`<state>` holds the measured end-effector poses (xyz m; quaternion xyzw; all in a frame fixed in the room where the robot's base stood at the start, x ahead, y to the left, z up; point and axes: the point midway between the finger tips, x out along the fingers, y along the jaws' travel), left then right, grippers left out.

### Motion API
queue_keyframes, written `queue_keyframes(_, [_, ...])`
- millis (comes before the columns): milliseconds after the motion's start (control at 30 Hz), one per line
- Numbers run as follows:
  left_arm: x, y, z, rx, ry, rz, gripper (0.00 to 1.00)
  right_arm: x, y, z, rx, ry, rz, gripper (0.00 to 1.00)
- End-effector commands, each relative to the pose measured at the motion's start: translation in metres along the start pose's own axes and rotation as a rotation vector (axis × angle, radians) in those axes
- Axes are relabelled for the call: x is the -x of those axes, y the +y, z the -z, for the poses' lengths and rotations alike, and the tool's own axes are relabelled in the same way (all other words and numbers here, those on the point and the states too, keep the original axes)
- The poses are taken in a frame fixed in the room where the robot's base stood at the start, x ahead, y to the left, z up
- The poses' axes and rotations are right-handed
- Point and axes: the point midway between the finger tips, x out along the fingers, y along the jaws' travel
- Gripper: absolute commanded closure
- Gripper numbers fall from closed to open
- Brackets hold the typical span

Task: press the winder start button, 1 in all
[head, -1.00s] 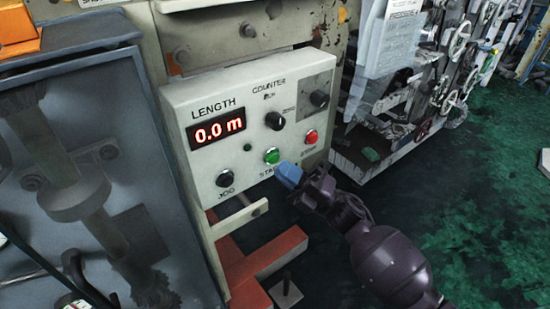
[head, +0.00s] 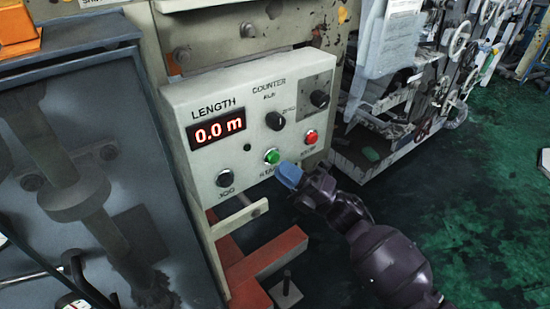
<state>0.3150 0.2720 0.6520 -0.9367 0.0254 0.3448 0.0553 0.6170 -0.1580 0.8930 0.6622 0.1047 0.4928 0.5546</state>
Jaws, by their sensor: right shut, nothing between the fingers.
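The winder control box (head: 205,95) is a pale panel with a red LENGTH display (head: 217,131) reading 0.0 m. The green start button (head: 271,156) sits low in the middle of the panel, above a partly covered START label. My right gripper (head: 284,170) has blue fingertips, is shut and empty. Its tips are just right of and below the green button, close to the panel. I cannot tell whether they touch it. My left gripper is not in view.
A red stop button (head: 311,137) is right of the green one. A black jog button (head: 225,179) is at lower left, and black knobs (head: 275,121) are above. An orange-red frame (head: 265,264) lies below. Green floor (head: 470,215) is open at right.

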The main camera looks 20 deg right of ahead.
Motion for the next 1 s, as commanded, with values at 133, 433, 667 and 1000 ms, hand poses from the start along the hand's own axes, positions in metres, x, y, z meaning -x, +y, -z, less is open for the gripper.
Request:
queue_keyframes(133, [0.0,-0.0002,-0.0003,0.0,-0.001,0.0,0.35,-0.0004,-0.0004,-0.0003,0.0,0.0,0.0,1.0])
queue_keyframes(433, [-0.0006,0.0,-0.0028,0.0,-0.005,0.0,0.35,-0.0056,-0.0047,-0.0043,0.0,0.0,0.0,1.0])
queue_keyframes(667, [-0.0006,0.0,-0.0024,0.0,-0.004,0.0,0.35,-0.0059,-0.0044,-0.0044,0.0,0.0,0.0,1.0])
queue_keyframes(1000, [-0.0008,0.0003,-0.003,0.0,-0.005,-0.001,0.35,-0.0071,-0.0054,-0.0052,0.0,0.0,0.0,1.0])
